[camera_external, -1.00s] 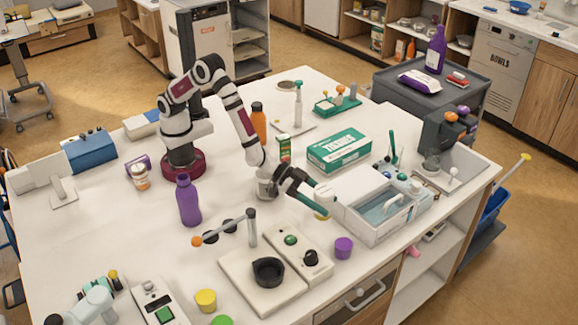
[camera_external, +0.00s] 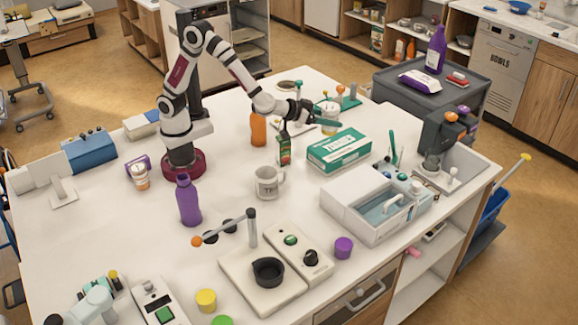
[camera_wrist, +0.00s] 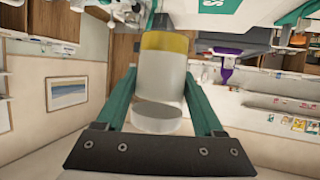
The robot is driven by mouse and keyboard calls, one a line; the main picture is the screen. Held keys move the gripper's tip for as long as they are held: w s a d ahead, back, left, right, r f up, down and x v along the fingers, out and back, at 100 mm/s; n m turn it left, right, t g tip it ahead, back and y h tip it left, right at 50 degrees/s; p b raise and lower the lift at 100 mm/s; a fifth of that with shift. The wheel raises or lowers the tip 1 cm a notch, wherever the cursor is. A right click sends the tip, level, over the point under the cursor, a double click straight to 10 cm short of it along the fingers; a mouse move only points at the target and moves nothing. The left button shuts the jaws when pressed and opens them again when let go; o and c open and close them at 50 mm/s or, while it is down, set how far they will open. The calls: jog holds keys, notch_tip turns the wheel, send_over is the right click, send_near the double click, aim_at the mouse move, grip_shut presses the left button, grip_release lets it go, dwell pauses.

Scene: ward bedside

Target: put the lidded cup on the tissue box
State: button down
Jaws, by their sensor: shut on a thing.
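My gripper (camera_external: 322,119) is shut on the lidded cup (camera_external: 331,109), a pale cup with a yellow band. It is in the air, up and behind the tissue box in the external view. In the wrist view the cup (camera_wrist: 163,75) sits between the two green fingers (camera_wrist: 160,90), its pale round end toward the camera. The tissue box (camera_external: 340,150) is green and white and lies flat on the counter. A green and white surface with a letter, likely the box (camera_wrist: 213,8), shows at the top edge of the wrist view.
A dark green carton (camera_external: 284,151) and an orange bottle (camera_external: 258,129) stand left of the box. A white mug (camera_external: 268,183) stands nearer the camera. A white basin unit (camera_external: 375,211) is in front of the box. Small items on a green tray (camera_external: 350,102) are behind.

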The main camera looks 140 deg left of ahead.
jog(key=shift+s+a+f, duration=0.75)
jog(key=shift+a+f, duration=1)
jog(key=shift+f, duration=0.05)
jog(key=shift+s+a+f, duration=0.8)
jog(key=shift+a+f, duration=0.9)
jog(key=shift+f, duration=0.15)
jog(key=shift+s+a+f, duration=0.75)
jog(key=shift+a+f, duration=1)
jog(key=shift+f, duration=0.05)
jog(key=shift+f, duration=0.1)
grip_release()
